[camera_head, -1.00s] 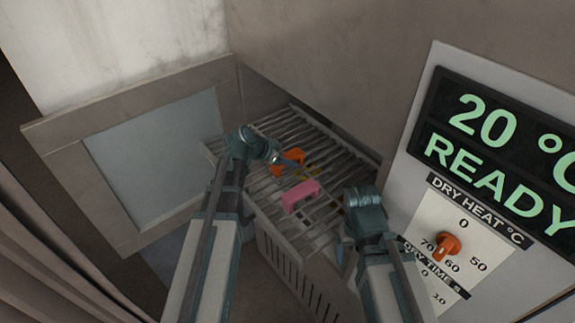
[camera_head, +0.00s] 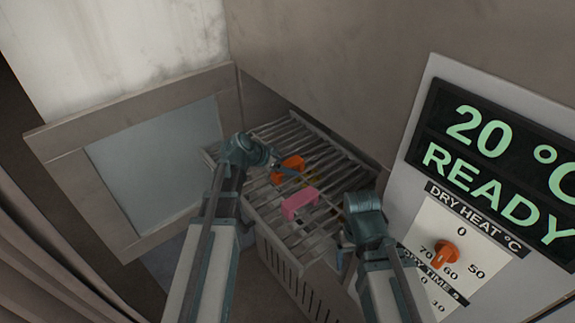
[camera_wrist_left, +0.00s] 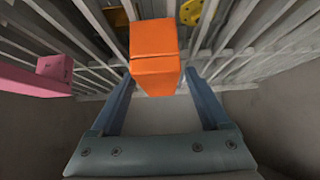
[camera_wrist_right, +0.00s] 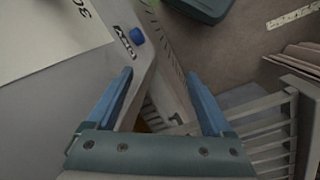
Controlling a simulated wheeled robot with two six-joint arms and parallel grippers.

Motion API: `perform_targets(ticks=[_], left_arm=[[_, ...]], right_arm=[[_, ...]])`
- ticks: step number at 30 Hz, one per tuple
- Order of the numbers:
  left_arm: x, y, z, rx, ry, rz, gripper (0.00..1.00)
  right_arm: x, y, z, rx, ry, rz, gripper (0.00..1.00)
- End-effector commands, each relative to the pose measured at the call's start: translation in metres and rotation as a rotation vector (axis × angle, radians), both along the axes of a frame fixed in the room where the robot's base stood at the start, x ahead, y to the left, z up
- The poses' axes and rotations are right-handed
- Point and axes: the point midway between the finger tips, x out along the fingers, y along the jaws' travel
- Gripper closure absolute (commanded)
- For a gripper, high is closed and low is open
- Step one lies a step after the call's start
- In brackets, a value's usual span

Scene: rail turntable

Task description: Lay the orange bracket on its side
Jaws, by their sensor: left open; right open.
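The orange bracket (camera_head: 291,168) stands on the slatted rack, partly covered by my left gripper in the head view. In the left wrist view the orange bracket (camera_wrist_left: 155,60) shows as a tall block between the two blue fingers. My left gripper (camera_wrist_left: 160,78) is open, with a finger on each side of the bracket and a visible gap on at least the right side. It also shows in the head view (camera_head: 284,172). My right gripper (camera_wrist_right: 158,74) is open and empty, low at the rack's right front side in the head view (camera_head: 346,258).
A pink bracket (camera_head: 300,203) sits on the rack (camera_head: 268,215) just in front of the orange one. A yellow part (camera_wrist_left: 190,12) lies behind it. A control panel (camera_head: 465,235) with an orange knob (camera_head: 445,252) stands right; an open framed door (camera_head: 150,165) stands left.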

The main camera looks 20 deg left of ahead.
Motion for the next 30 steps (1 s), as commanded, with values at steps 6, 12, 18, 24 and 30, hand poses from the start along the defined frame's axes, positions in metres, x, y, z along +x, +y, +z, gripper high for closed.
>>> perform_targets(ticks=[6,12,18,24,30], left_arm=[[-0.027,0.019,0.04,-0.002,0.0,0.003,0.2],[-0.047,0.035,0.064,-0.001,0.0,0.002,0.2],[-0.058,0.044,0.076,-0.001,0.0,0.001,0.2],[-0.061,0.047,0.078,-0.001,0.0,-0.001,0.2],[-0.061,0.047,0.077,-0.001,0.0,-0.001,0.2]], right_arm=[[0.0,0.0,0.04,0.002,0.0,-0.007,0.15],[0.0,0.0,0.064,0.001,0.001,-0.009,0.15],[0.0,0.0,0.076,0.001,0.001,-0.007,0.15],[0.0,0.0,0.078,0.001,0.002,-0.007,0.15],[0.0,0.0,0.077,0.001,0.002,-0.007,0.15]])
